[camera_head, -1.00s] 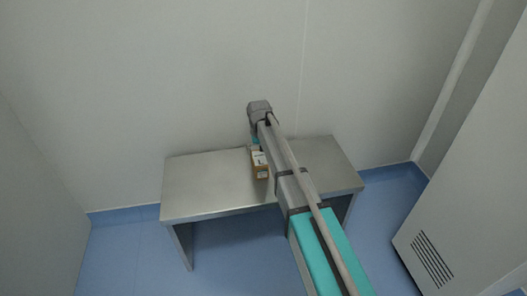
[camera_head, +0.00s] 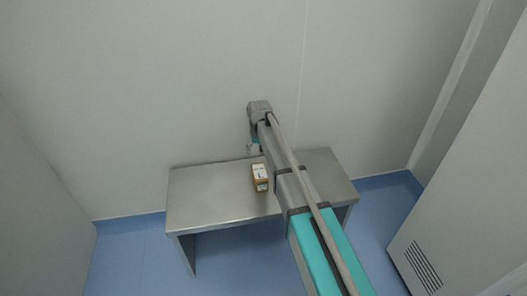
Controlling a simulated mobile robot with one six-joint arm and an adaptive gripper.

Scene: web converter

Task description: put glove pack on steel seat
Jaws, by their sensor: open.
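The glove pack, a small brown and white box (camera_head: 260,177), sits on the steel seat (camera_head: 210,197), a bench with a flat metal top, near the middle of that top. My arm reaches over the right part of the seat and hides some of it. My gripper (camera_head: 255,146) shows only in part, beyond and above the box beside the arm's end. It is open and apart from the box, with a gap between them. Its fingertips are hard to make out.
A pale wall stands close behind the seat. The seat top left of the box is bare. A white cabinet with a vent (camera_head: 422,264) stands at the right. Blue floor (camera_head: 130,250) is clear at the left.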

